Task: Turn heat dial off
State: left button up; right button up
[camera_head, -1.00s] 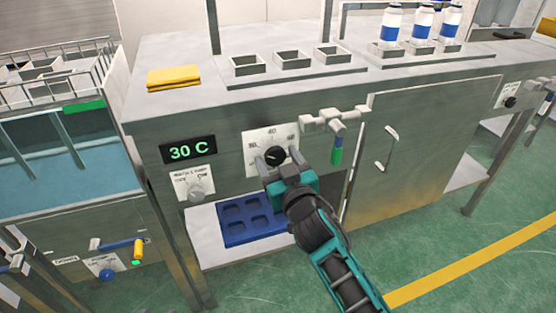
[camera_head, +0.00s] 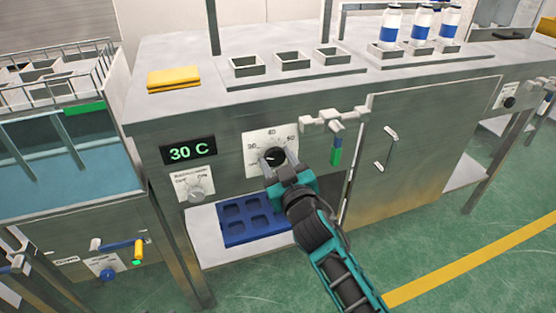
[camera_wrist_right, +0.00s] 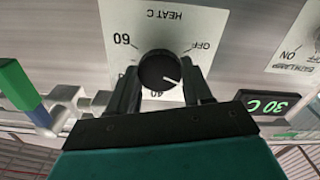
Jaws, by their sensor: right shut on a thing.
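The heat dial (camera_head: 274,156) is a black round knob on a white scale plate on the front of the steel bench. It also shows in the right wrist view (camera_wrist_right: 158,68), where the plate reads HEAT C, OFF, 40 and 60. Its white mark points down and right there, between the 40 and OFF markings. My right gripper (camera_head: 277,163) is shut on the knob, with one finger on each side of it; the fingers also show in the right wrist view (camera_wrist_right: 160,88). My left gripper is not in view.
A green display (camera_head: 188,151) reads 30 C, above a bath lamp switch (camera_head: 197,190). A valve with a green handle (camera_head: 336,152) is close to the dial's right. A blue tray (camera_head: 228,240) lies in the opening below. A closed cabinet door (camera_head: 425,140) is further right.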

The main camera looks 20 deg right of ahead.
jog(key=n+p, duration=0.1)
jog(key=n, duration=0.3)
jog(key=shift+r, duration=0.1)
jog(key=n, duration=0.3)
jog(key=shift+p, duration=0.35)
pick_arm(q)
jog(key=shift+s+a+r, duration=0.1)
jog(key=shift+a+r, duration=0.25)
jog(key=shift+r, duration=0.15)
pick_arm(e)
jog(key=shift+n, duration=2)
jog(key=o, duration=1)
jog(key=shift+o, duration=0.2)
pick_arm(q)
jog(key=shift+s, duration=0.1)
